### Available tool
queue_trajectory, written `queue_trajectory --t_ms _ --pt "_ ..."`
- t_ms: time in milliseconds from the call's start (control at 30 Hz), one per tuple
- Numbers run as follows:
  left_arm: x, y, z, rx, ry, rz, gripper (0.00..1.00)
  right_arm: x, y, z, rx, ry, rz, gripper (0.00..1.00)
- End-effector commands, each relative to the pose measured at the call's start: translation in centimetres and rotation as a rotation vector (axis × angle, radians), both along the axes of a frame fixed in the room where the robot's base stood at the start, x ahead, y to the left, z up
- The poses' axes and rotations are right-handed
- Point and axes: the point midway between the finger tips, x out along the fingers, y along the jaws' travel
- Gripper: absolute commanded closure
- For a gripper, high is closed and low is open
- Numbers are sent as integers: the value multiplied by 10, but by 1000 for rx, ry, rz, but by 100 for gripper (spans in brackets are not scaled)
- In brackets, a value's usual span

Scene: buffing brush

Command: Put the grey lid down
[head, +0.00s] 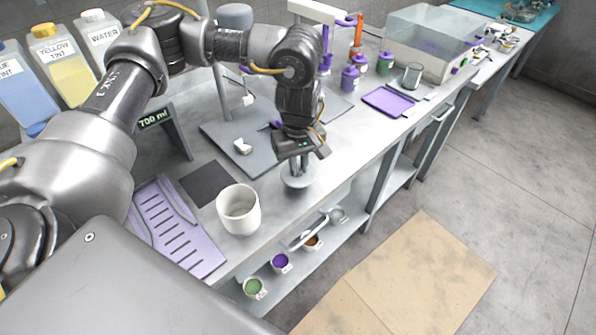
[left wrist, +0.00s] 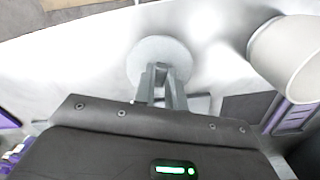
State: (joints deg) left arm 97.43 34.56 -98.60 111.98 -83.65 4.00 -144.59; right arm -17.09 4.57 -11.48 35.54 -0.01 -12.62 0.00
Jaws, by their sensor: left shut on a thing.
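The grey lid (head: 299,183) is a round disc near the front edge of the bench, right of the white pot (head: 238,212). My left gripper (head: 298,168) points down and is shut on the lid from above. In the left wrist view the lid (left wrist: 146,52) lies flat beyond the fingertips (left wrist: 160,72), over the pale bench top. I cannot tell whether its underside touches the bench. The open white pot also shows at the right of that view (left wrist: 290,58), apart from the lid. My right gripper is not in view.
A purple slotted rack (head: 178,225) and a dark square mat (head: 207,184) lie left of the pot. A grey board (head: 240,140) with a small white piece is behind the gripper. Small cups of colour (head: 281,262) stand on the lower shelf. A purple tray (head: 389,101) lies farther right.

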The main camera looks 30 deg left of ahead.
Motion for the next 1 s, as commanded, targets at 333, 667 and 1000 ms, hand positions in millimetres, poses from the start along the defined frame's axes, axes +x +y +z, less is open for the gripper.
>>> queue_trajectory --t_ms 333,667,1000 --pt "0 1 -32 1 0 1 100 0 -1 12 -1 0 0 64" --pt "0 1 -37 1 1 1 100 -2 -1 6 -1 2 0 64" --pt "0 1 -35 1 1 1 66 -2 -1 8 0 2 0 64"
